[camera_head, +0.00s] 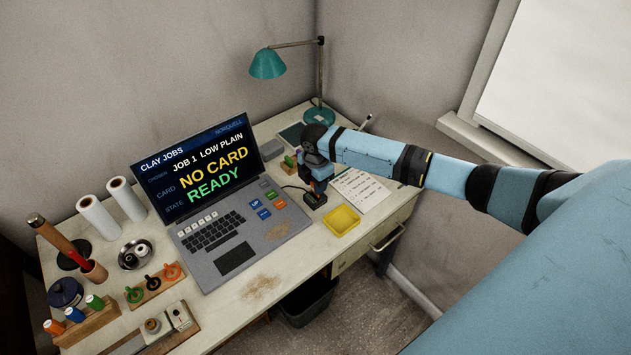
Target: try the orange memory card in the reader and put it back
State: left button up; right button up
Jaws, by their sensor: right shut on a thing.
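My right gripper (317,178) points down at the back right of the desk, just above a small black reader (315,199) with a cable. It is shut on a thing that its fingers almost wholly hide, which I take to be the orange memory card. I cannot tell whether that thing touches the reader. A small holder with a green piece (289,161) stands just left of my gripper, partly hidden by it. The laptop screen (196,170) reads "NO CARD", "READY" and "JOB 1 LOW PLAIN". My left gripper is not in view.
A yellow tray (341,220) and a printed sheet (360,192) lie right of the reader. A teal lamp (268,64) stands behind. Paper rolls (98,217), spools (74,314) and a rack of coloured loops (153,283) fill the left side.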

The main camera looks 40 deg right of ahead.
jog(key=shift+p, duration=0.45)
dwell(0.4)
jog(key=shift+f, duration=0.25)
jog(key=shift+f+b, duration=0.4)
jog(key=shift+f, duration=0.45)
jog(key=o, duration=1.3)
